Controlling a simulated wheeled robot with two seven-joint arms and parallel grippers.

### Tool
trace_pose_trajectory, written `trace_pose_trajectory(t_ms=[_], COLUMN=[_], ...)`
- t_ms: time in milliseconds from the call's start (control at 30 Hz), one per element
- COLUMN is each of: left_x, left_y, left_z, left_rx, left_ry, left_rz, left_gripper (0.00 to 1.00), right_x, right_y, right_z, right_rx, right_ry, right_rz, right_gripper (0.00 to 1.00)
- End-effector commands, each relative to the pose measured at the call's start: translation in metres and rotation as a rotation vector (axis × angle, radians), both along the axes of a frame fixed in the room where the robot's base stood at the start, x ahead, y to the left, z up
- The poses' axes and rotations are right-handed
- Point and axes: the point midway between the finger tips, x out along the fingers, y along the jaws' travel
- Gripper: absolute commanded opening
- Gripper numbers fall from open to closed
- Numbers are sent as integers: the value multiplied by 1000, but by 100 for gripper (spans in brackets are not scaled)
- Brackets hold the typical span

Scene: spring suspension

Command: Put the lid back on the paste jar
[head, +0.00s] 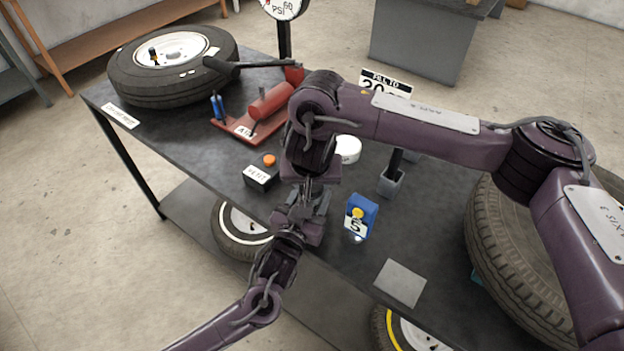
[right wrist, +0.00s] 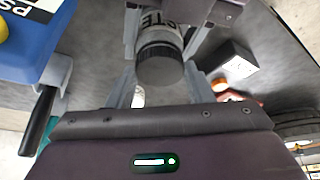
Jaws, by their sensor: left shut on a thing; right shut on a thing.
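The paste jar (right wrist: 159,36) is pale with dark lettering and shows in the right wrist view; in the head view it is hidden among the grippers. The dark grey lid (right wrist: 161,70) is at the jar's near end, lined up with it; I cannot tell whether it is fully seated. My right gripper (head: 308,188) comes down from above, and its fingers (right wrist: 160,82) lie on both sides of the lid, shut on it. My left gripper (head: 299,213) comes from below left, meets the right one near the table's front edge and is shut on the jar.
A blue box with a yellow knob (head: 361,216) stands right of the grippers. A white round tub (head: 347,148) is behind. A grey square pad (head: 400,283) lies at the right front. A tyre (head: 172,66) lies at the far left.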

Motion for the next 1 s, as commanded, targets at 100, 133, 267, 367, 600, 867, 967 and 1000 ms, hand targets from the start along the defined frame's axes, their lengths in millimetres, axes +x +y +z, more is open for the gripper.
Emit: trace_pose_trajectory(t_ms=[100,133,267,367,600,867,967,1000], left_x=[0,0,0,0,0,0,0,0], left_y=[0,0,0,0,0,0,0,0], left_z=[-1,-1,-1,-1,-1,-1,-1,-1], left_rx=[1,1,1,1,1,1,1,1], left_ry=[3,3,3,3,2,2,2,2], left_rz=[0,0,0,0,0,1,0,0], left_gripper=[0,0,0,0,0,0,0,0], right_x=[-1,-1,-1,0,0,1,1,1], right_y=[1,1,1,1,0,0,0,0], right_z=[0,0,0,0,0,27,39,42], right_rx=[1,1,2,2,1,0,0,0], right_ry=[1,2,2,1,1,-6,-4,-3], right_rz=[3,3,3,3,3,3,3,2], right_gripper=[26,26,53,66,68,68,68,68])
